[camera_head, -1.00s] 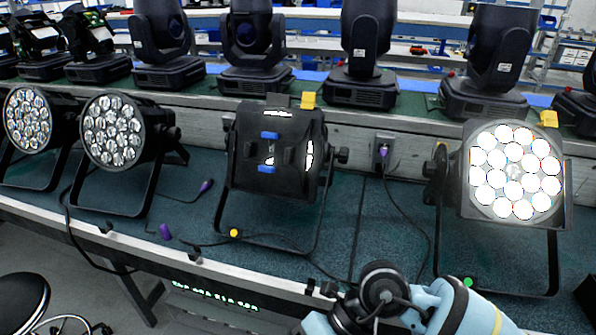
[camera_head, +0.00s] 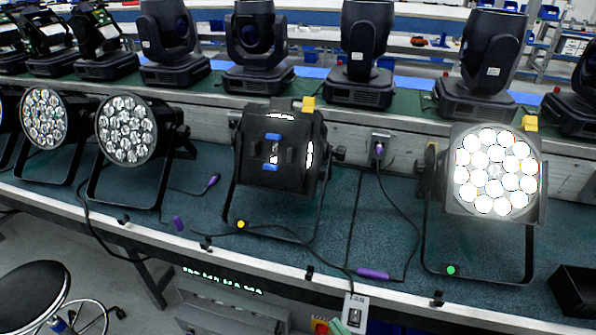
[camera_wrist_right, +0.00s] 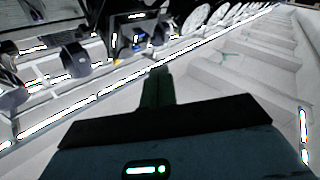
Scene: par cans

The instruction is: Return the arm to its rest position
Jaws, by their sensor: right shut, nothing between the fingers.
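My right gripper (camera_wrist_right: 159,72) shows in the right wrist view with its dark fingers together and nothing between them. It points out over a pale floor beside the workbench, apart from any object. In the head view only a small pale green-blue piece, probably of my right arm or gripper, shows at the bottom edge, right of centre. My left gripper is in neither current view.
A workbench holds a dark lamp with blue clips (camera_head: 275,150), a lit par can (camera_head: 496,172) and unlit par cans (camera_head: 127,131). Moving-head lights (camera_head: 260,50) stand behind. A purple connector (camera_head: 373,273) lies near the front edge. A black stool (camera_head: 35,293) stands front left.

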